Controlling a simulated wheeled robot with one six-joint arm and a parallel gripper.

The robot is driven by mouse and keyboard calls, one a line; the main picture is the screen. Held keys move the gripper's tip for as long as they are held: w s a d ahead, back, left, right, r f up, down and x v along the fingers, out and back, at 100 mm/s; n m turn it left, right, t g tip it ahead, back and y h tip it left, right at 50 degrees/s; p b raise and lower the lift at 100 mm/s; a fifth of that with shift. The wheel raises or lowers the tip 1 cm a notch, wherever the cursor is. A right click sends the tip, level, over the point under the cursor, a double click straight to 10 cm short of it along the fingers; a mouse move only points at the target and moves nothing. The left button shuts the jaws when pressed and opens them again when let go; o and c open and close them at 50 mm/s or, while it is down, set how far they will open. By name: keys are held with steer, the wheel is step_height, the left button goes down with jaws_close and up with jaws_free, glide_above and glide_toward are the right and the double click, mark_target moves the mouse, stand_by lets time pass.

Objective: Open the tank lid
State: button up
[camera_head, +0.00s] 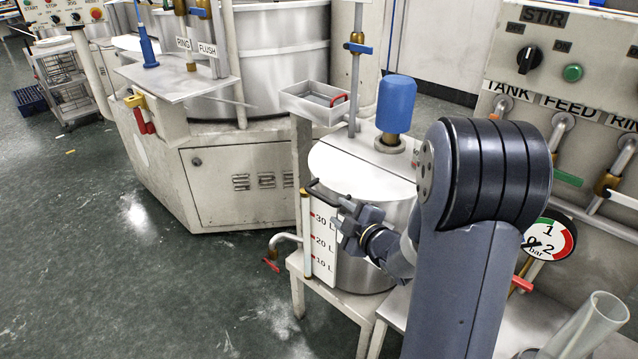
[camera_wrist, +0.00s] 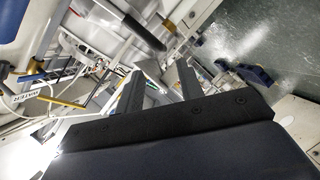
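The tank (camera_head: 365,250) is a grey metal cylinder on a white stand, with a scale plate reading 10, 20 and 30 L on its front. Its white lid (camera_head: 350,172) lies flat on top and looks shut. A dark bar handle (camera_head: 322,193) sticks out at the lid's front left edge. My gripper (camera_head: 346,218) is at the tank's front, close beside and just below the handle's right end. In the wrist view my gripper (camera_wrist: 158,88) has its two fingers apart, with nothing clearly held between them. Whether a finger touches the handle cannot be told.
A blue motor (camera_head: 396,104) stands behind the lid, beside a pipe with a blue valve. A small tray (camera_head: 313,103) with a red handle is at the back left. The control panel (camera_head: 560,65) and gauge (camera_head: 549,239) are on the right.

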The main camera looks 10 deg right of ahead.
mark_target(325, 200)
steer(key=x, duration=1)
steer(key=shift+f+p, duration=0.15)
steer(key=shift+p, duration=0.2)
steer(key=shift+c, duration=0.3)
jaws_close()
